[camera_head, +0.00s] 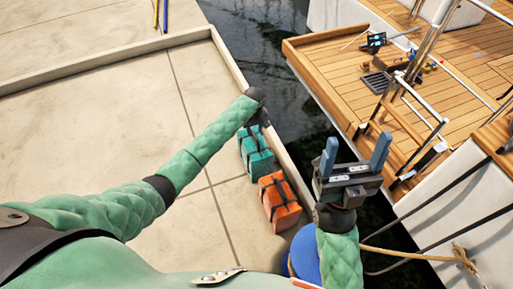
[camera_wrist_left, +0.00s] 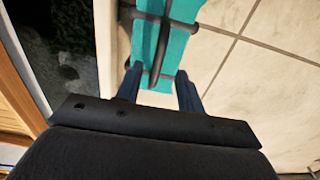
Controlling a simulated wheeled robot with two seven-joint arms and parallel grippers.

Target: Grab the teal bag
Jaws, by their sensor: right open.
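The teal bag (camera_head: 257,155), bound with dark straps, lies on the pale dock just inside its raised edge. In the left wrist view the bag (camera_wrist_left: 165,45) shows at the top centre, with a dark strap and handle across it. My left gripper (camera_head: 258,126) points down at the bag's far end, largely hidden by its own wrist. In the wrist view its two blue fingers (camera_wrist_left: 159,86) are apart, with the near end of the bag between or just beyond them; contact cannot be told. My right gripper (camera_head: 356,158) is open and empty, fingers up, right of the bags.
An orange strapped bag (camera_head: 279,200) lies next to the teal one. A blue round object (camera_head: 304,255) is partly hidden behind my right arm. The dock's raised edge (camera_head: 232,68) borders dark water (camera_head: 270,50). A wooden boat deck (camera_head: 345,60) with rails is at right. Dock space at left is clear.

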